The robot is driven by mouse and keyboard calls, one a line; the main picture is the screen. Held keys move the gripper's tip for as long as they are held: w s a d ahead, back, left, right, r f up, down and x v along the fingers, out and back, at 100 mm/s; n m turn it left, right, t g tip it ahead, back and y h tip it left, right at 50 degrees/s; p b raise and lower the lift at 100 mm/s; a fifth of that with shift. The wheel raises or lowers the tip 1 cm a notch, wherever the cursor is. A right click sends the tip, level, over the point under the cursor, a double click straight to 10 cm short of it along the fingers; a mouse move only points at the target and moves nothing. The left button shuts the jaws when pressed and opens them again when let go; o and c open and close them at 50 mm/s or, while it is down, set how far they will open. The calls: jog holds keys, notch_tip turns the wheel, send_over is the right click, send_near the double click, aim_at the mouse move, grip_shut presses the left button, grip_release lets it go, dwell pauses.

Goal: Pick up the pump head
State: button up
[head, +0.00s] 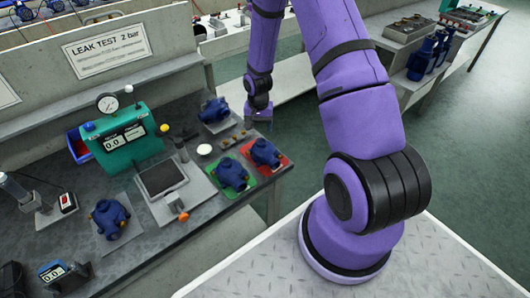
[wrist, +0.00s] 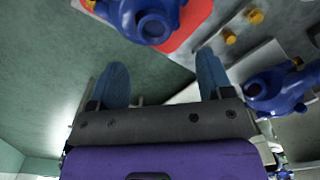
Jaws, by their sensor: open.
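Several blue pump heads stand on the bench. In the head view one is on a red mat (head: 265,153), one on a green mat (head: 231,174), one on a grey plate at the back (head: 214,110) and one on a grey plate at front left (head: 109,217). I cannot tell which one the task means. My gripper (head: 258,116) is over the bench's right end, small in the head view. In the wrist view my gripper (wrist: 162,60) has its two blue fingers apart with nothing between them. The red-mat pump head (wrist: 148,18) is beyond the fingertips; another (wrist: 278,88) is right of them.
A green gauge unit (head: 122,138) and a dark square-topped stand (head: 160,178) are on the bench. Small brass fittings (head: 234,137) lie between the back pump head and the mats. A concrete wall (head: 100,60) runs behind. Open floor (head: 460,140) lies to the right.

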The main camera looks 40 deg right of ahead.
aim_at(261, 142)
jog(key=shift+f, duration=0.6)
jog(key=f, duration=0.2)
jog(key=s+f, duration=0.1)
jog(key=shift+s+a+f, duration=0.1)
jog(key=shift+f, duration=1.05)
jog(key=c, duration=1.1)
jog(key=shift+c, duration=0.2)
jog(key=shift+r, duration=0.15)
